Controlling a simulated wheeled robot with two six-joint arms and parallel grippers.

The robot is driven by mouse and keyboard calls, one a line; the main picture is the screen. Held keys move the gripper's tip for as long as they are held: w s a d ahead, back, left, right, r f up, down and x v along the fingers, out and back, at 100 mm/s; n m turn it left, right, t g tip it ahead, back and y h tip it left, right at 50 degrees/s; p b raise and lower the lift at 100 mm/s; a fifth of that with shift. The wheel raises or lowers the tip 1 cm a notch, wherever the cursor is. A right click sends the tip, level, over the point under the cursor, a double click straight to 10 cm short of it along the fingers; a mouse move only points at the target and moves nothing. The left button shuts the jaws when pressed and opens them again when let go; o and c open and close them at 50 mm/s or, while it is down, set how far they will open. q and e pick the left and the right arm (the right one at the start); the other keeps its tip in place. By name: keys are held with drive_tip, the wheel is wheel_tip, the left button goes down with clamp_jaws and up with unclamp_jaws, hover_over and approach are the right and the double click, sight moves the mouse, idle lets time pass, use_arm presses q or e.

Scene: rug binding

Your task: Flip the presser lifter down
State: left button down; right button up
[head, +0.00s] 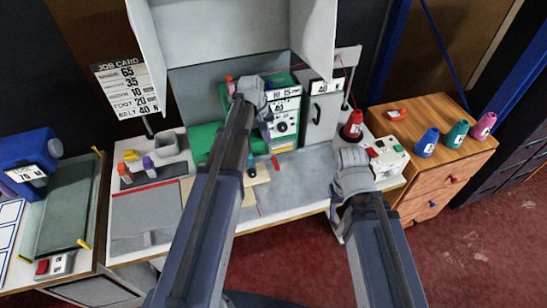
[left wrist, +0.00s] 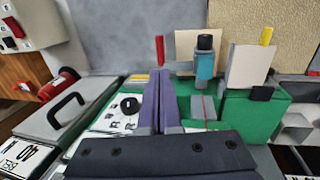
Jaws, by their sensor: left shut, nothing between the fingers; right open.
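The green sewing machine (head: 205,137) stands at the back middle of the table, with a white dial panel (head: 284,117). A small red-tipped lever (head: 275,162) sticks up at its lower front; a red lever also shows in the left wrist view (left wrist: 160,50), just past the fingers. I cannot tell surely that it is the presser lifter. My left gripper (head: 252,90) is above the machine; in the left wrist view its purple fingers (left wrist: 165,88) are shut and empty. My left arm hides part of the machine. My right gripper (head: 351,160) is open and empty, over the table's right side.
A grey box with a handle (head: 321,117) stands right of the machine. A wooden cabinet (head: 440,130) bears several spools. The grey tabletop (head: 303,178) between my arms is mostly clear.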

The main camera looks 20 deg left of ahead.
sight(275, 166)
use_arm(q)
drive_tip(key=shift+f, duration=0.1)
drive_tip(key=f+b, duration=0.4)
drive_tip(key=w+d+f+b, duration=0.1)
drive_tip(key=f+b, duration=0.4)
drive_tip(key=d+f+b, duration=0.1)
drive_tip(key=f+b, duration=0.3)
drive_tip(key=shift+w+d+f+b, duration=0.15)
drive_tip(key=shift+w+f+b, duration=0.15)
drive_tip(key=shift+b, duration=0.1)
wheel_tip(275, 166, down, 3)
drive_tip(key=b, duration=0.3)
drive_tip(key=shift+s, duration=0.1)
drive_tip(key=shift+s+r, duration=0.15)
drive_tip(key=shift+r, duration=0.05)
drive_tip(key=shift+r, duration=0.1)
drive_tip(key=shift+r+p, duration=0.45)
drive_tip(key=shift+p, duration=0.35)
wheel_tip(275, 166, up, 13)
drive_tip(key=s+a+p, duration=0.1)
drive_tip(key=a+p, duration=0.1)
drive_tip(key=p, duration=1.1)
drive_tip(key=shift+a, duration=0.15)
